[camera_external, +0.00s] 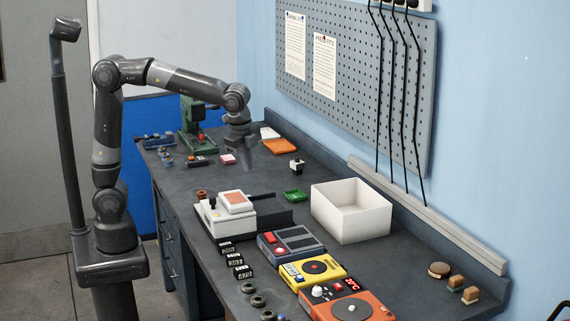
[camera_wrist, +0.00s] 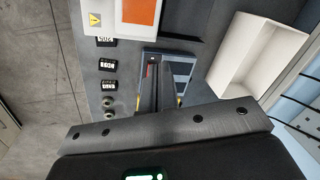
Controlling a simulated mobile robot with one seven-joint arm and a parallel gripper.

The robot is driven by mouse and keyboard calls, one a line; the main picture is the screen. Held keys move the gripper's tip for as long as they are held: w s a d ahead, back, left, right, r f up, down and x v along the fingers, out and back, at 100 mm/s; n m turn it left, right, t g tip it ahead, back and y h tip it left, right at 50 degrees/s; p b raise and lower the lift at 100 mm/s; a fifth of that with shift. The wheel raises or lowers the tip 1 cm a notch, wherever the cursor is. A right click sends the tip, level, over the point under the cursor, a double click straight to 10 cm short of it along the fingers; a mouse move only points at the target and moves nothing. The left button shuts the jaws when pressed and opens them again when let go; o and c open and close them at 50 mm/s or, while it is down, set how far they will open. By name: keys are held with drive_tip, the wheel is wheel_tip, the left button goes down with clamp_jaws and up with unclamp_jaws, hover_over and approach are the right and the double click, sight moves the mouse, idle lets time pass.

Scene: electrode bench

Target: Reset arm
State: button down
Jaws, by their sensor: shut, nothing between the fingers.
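My arm reaches from its base at the left over the far part of the dark bench (camera_external: 175,180). My gripper (camera_external: 244,158) points down above the bench, behind the white device with an orange-red top (camera_external: 236,202). It is shut and empty, and touches nothing that I can make out. In the wrist view, the dark wrist bar fills the bottom, and the white device (camera_wrist: 115,18) shows at the top with its orange panel.
An open white box (camera_external: 350,212) stands right of the white device. The blue-grey device (camera_external: 290,242), yellow device (camera_external: 312,270) and orange device (camera_external: 348,307) line the near bench. A green press (camera_external: 192,125) stands at the far left. A pegboard (camera_external: 370,80) with hanging black cables covers the wall.

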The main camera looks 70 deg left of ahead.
drive_tip(key=s+a+f+n+t, duration=0.1)
drive_tip(key=s+a+n+t, duration=0.1)
drive_tip(key=s+a+n, duration=0.4)
drive_tip(key=s+a+f+n+t, duration=0.1)
drive_tip(key=s+a+n, duration=0.6)
drive_tip(key=a, duration=1)
drive_tip(key=s, duration=0.3)
drive_tip(key=shift+s+f+t+h, duration=0.3)
drive_tip(key=shift+s+t+h, duration=0.05)
drive_tip(key=shift+t+h, duration=0.05)
drive_tip(key=c, duration=2.2)
unclamp_jaws()
